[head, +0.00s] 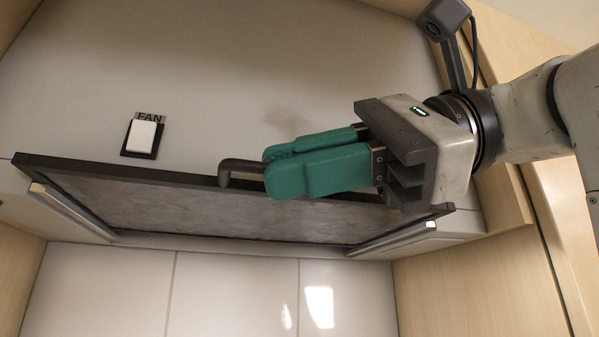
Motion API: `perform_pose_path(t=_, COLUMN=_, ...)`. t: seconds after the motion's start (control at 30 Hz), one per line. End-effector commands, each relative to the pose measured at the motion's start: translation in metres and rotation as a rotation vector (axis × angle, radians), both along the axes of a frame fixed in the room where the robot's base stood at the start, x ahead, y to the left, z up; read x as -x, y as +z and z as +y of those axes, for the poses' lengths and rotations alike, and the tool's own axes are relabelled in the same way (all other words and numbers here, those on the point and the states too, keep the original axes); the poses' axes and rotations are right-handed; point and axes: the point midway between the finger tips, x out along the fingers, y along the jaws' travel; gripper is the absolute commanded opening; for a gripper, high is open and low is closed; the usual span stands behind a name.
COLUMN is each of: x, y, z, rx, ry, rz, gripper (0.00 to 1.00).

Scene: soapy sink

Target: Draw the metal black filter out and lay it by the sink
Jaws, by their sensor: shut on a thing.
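The black-framed filter (180,209) with its grey mesh panel spans the underside of a pale hood, tilted in the picture. Its dark bent handle (236,167) stands out from the near edge of the frame. My gripper (268,170), with green fingers, comes in from the right and is shut on the handle. The fingers hide the right part of the handle and some of the frame edge. The sink is not in view.
A metal rail (72,212) runs by the filter's left end and another rail (393,238) by its right end. A white fan switch (143,136) sits on the hood face. Wooden cabinet sides (478,285) flank the tiled wall (235,290).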

Motion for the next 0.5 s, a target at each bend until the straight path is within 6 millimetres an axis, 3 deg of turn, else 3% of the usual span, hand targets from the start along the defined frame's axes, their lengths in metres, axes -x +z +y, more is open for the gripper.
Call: perform_pose_path(t=0.5, x=0.018, y=-0.001, z=-0.005, rx=0.000, ry=0.000, rz=0.000, gripper=0.00)
